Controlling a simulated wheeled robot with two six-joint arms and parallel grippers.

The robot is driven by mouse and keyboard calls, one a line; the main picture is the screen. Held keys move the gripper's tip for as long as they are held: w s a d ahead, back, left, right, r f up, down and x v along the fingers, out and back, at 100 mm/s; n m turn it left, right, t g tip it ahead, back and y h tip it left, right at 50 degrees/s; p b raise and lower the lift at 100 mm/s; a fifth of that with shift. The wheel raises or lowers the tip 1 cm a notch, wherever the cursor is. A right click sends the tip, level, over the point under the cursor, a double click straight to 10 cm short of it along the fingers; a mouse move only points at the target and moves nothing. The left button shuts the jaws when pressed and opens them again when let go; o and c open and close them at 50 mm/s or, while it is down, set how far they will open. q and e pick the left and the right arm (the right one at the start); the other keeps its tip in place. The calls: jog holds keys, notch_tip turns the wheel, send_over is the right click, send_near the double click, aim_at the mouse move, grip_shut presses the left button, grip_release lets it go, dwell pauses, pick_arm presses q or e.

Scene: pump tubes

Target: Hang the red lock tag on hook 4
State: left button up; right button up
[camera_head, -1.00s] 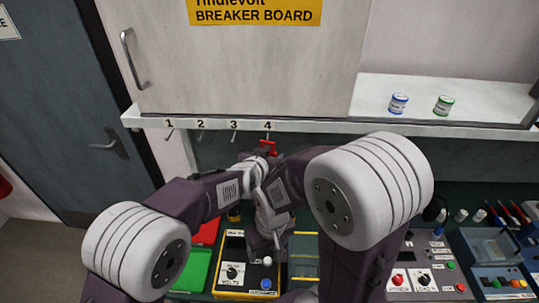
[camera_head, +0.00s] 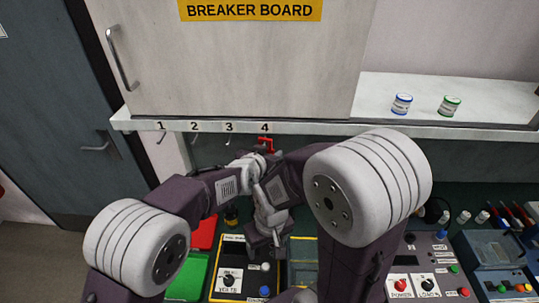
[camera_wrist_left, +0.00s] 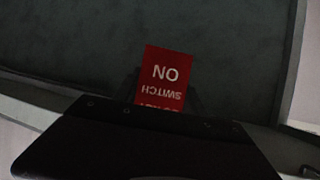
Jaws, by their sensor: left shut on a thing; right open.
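The red lock tag (camera_head: 265,144) is at the shelf edge, just under the number 4. In the left wrist view it is a flat red plate (camera_wrist_left: 165,74) with white lettering. My left gripper (camera_head: 262,151) is shut on the tag, just below hook 4, and is mostly hidden by the arms. Hook 4 is largely hidden by the tag, so I cannot tell whether the tag is around it. My right gripper (camera_head: 268,240) is open and empty, pointing down above the bench, lower than the left one.
Hooks 1 (camera_head: 161,138), 2 (camera_head: 195,139) and 3 (camera_head: 228,140) hang bare left of hook 4. The shelf (camera_head: 480,125) carries a blue-ringed jar (camera_head: 402,104) and a green-ringed jar (camera_head: 449,106). A yellow-edged meter (camera_head: 230,283) and a control box (camera_head: 412,265) stand below.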

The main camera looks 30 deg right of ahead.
pick_arm(q)
jog(key=shift+w, duration=0.1)
jog(key=o, duration=1.4)
jog(key=b+v, duration=0.2)
jog(key=v, duration=0.7)
jog(key=shift+a, duration=0.1)
